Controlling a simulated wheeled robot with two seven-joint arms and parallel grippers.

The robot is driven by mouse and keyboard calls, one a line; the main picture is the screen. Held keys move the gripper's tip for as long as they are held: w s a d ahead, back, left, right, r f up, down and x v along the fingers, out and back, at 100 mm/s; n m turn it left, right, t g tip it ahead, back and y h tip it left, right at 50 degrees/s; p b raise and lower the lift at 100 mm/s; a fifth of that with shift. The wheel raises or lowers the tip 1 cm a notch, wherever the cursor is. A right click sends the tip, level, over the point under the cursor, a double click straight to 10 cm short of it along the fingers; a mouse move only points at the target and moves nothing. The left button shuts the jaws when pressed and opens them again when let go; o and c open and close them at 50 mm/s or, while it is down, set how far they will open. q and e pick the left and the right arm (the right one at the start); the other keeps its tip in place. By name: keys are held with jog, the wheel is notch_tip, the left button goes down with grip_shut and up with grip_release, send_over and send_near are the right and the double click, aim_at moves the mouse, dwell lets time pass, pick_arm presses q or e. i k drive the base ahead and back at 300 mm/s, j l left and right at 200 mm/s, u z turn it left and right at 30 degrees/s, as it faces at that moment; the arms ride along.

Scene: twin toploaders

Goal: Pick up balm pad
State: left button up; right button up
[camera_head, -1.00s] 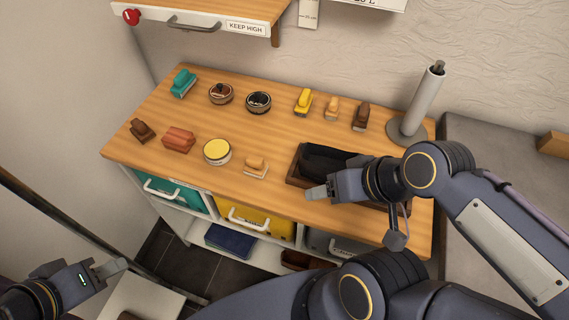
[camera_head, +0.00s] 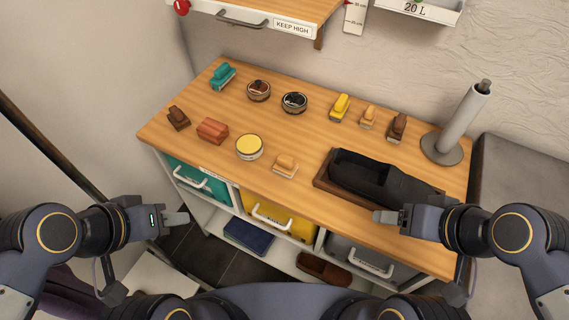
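Several small brush-like blocks stand on the wooden bench. No label tells which is the balm pad. A small tan-topped pad (camera_head: 286,166) stands near the front edge, right of a round tin with a yellow top (camera_head: 249,147). A similar tan-topped block (camera_head: 367,118) stands in the back row. My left gripper (camera_head: 178,219) hangs in front of the bench, left of the tan pad, touching nothing. My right gripper (camera_head: 382,217) is near the front edge, by the dark shoe's tray. Both look empty; their finger gaps do not show clearly.
A black shoe (camera_head: 375,177) lies in a brown tray (camera_head: 325,184) at the right. A grey upright roll (camera_head: 465,115) stands behind it. A red-brown block (camera_head: 212,131), teal block (camera_head: 222,76) and two dark-topped tins (camera_head: 259,91) are also on the bench. A shelf (camera_head: 270,22) overhangs the back.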

aim_at(286, 165)
jog(key=k+l+u, duration=0.1)
jog(key=u, duration=0.35)
jog(key=k+l+u, duration=0.1)
jog(key=u, duration=0.35)
jog(key=k+l+u, duration=0.1)
jog(key=u, duration=0.35)
